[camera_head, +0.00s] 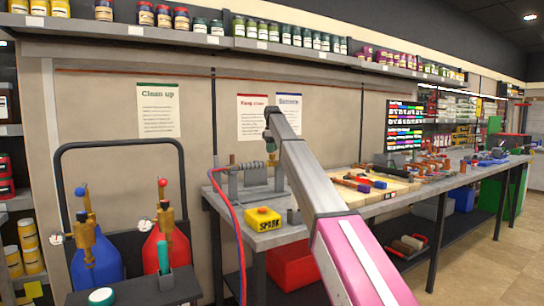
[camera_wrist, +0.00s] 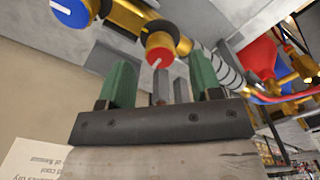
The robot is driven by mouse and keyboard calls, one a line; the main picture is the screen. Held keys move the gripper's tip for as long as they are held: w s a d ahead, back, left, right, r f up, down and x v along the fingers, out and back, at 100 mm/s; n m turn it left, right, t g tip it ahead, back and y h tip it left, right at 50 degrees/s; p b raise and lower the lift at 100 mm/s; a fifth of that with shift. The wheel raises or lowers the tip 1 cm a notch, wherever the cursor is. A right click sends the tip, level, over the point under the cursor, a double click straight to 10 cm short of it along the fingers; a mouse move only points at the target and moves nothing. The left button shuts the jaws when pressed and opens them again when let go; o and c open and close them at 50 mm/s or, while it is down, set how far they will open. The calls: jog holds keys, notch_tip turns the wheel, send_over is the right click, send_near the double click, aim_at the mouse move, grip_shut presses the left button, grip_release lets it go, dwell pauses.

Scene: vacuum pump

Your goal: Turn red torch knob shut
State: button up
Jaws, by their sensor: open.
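The red torch knob (camera_wrist: 160,58), with a white line across its face, sits on a brass torch body (camera_wrist: 128,18) in the wrist view. My gripper (camera_wrist: 160,70) has two green fingers, open, one to each side of the knob in the picture. The knob appears near or just beyond the fingertips; I cannot tell whether they touch. A blue knob (camera_wrist: 72,9) is farther up and left on the same brass body.
A blue gas cylinder (camera_head: 96,256) and a red gas cylinder (camera_head: 173,248) stand in a cart at left, with knobs on top. A red hose (camera_head: 235,232) hangs by the bench. A yellow SPARK box (camera_head: 263,219) and a grey fixture (camera_head: 254,188) are on the bench.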

aim_at(272, 156)
notch_tip(272, 156, down, 3)
jog(key=shift+f, duration=0.15)
jog(key=c, duration=0.9)
jog(key=shift+c, duration=0.2)
